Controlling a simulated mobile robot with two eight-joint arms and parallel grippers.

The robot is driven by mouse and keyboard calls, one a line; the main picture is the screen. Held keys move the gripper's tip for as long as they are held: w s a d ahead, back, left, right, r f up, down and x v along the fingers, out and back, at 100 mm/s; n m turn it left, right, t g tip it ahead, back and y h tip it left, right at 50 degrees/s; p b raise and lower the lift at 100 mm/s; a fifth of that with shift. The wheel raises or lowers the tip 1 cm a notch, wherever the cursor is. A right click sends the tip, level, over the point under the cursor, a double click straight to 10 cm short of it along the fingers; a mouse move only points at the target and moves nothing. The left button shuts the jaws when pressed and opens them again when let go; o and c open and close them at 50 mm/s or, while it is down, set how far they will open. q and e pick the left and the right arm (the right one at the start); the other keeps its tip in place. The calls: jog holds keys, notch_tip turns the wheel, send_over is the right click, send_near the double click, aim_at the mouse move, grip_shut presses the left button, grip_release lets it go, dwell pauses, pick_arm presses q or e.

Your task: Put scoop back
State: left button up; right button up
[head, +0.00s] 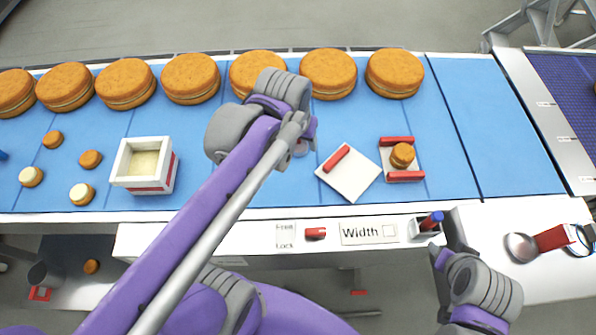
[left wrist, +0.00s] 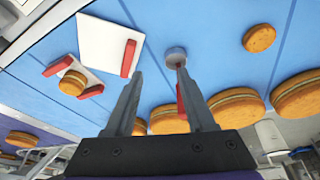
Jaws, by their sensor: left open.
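A tool with a round grey disc and a red handle, which looks like a scoop (left wrist: 176,54), shows in the left wrist view beside the right-hand fingertip. My left gripper (left wrist: 161,72) is open; the red handle shows just inside that finger, and I cannot tell whether they touch. In the head view my left gripper (head: 299,125) is over the middle of the blue belt, its arm hiding most of the tool. A second tool with a round metal head and red handle (head: 552,239) lies on the white ledge at right. My right gripper (head: 447,245) is near the ledge, its jaws unclear.
A white box (head: 122,160) of pale filling stands on the belt at left, with small rounds around it. Large rounds (head: 328,72) line the far side. A white board (head: 349,177) and a red-railed holder with a filled round (head: 403,155) lie right of my arm.

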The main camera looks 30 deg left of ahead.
pick_arm(q)
jog(key=s+f+m, duration=0.1)
jog(key=s+f, duration=0.1)
jog(key=s+d+f+t, duration=0.1)
jog(key=f, duration=0.1)
jog(key=s+d+f+m+t, duration=0.1)
jog(key=s+f, duration=0.1)
jog(key=shift+s+d+f+m, duration=0.25)
jog(key=shift+s+f+m, duration=0.05)
jog(key=shift+f, duration=0.05)
jog(key=shift+a, duration=0.1)
